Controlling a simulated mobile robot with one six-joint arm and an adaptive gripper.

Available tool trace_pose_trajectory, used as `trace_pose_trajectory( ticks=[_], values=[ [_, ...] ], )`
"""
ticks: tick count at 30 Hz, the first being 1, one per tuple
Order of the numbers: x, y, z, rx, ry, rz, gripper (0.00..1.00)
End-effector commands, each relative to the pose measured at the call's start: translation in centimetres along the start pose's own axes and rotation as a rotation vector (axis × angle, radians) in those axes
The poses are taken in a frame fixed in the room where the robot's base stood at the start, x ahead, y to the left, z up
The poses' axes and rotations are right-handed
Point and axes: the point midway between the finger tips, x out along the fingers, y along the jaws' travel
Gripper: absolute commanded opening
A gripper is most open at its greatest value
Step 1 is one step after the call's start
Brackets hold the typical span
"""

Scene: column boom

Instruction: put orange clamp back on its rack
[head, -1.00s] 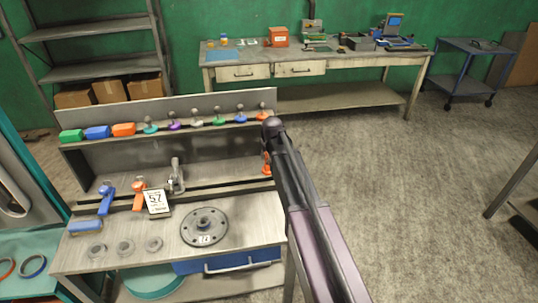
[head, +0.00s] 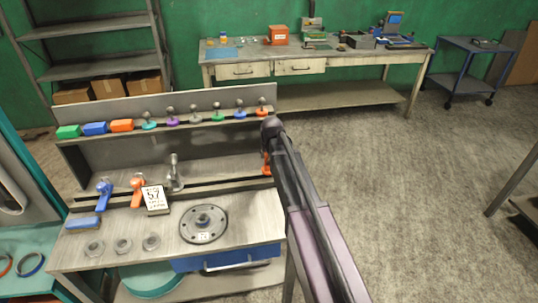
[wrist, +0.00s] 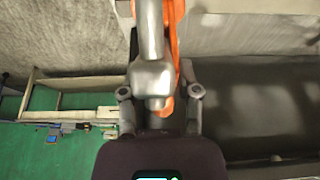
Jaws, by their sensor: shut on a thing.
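The orange clamp (wrist: 174,45) shows in the wrist view as an orange bar behind a grey metal part, between the two fingers of my gripper (wrist: 160,98). My gripper is shut on it. In the head view my gripper (head: 268,144) is at the right end of the bench's back ledge, and a bit of the orange clamp (head: 266,164) shows below it. The arm hides the rest, and I cannot tell whether the clamp touches the ledge. A blue clamp (head: 103,194), another orange clamp-like tool (head: 137,192) and a grey one (head: 174,175) stand along the ledge.
A white sign reading 57 (head: 155,199) stands by the second orange tool. A round dark flange (head: 204,224) and several rings lie on the bench top (head: 178,250). An upper shelf (head: 190,129) carries coloured blocks and knobs. Open floor (head: 400,190) is to the right.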

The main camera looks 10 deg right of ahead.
Motion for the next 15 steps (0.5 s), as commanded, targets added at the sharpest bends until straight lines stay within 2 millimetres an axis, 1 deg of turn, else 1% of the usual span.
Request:
trace_pose_trajectory(
  ticks=[15],
  values=[
    [1.05, -0.02, 0.42, 0.0, 0.001, 0.0, 0.0]
  ],
)
